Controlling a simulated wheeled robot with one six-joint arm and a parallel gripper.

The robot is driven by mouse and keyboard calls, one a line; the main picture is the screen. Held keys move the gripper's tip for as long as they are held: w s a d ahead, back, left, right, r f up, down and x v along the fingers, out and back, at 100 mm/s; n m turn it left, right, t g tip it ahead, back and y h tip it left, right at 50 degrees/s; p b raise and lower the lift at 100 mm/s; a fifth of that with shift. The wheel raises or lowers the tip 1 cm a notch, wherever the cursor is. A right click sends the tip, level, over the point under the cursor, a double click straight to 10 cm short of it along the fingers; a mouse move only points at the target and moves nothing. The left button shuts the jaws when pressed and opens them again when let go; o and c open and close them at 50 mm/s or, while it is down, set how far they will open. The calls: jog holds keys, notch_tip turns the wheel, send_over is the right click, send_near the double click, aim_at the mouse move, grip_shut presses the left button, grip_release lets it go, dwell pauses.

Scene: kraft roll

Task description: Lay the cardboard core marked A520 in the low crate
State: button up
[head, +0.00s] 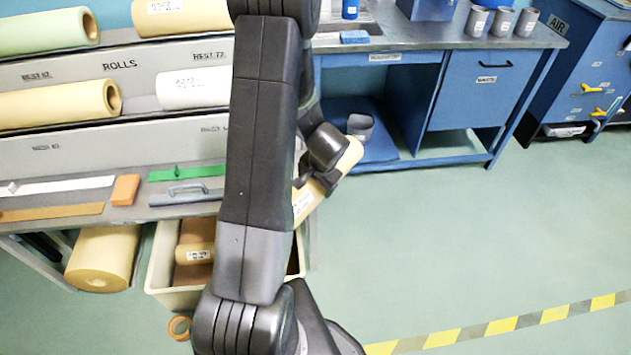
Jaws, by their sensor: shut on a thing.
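A tan cardboard core (309,201) with a white label is held in my gripper (318,183), to the right of my arm. It is tilted, its upper right end higher in the picture, and its label is too small to read. My gripper is shut on it, and the fingers are partly hidden by the wrist. The low crate (168,262) is a pale open box on the floor at lower left, partly hidden by my arm. Another tan labelled roll (194,240) lies inside it. The held core appears above and right of the crate.
A grey bench (125,213) with rolls, rulers and an orange block (125,190) stands at left. A blue workbench (470,90) is behind. The right floor is clear.

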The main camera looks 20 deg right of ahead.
jog(key=shift+f, duration=0.2)
jog(key=o, duration=1.4)
jog(key=shift+r, duration=0.1)
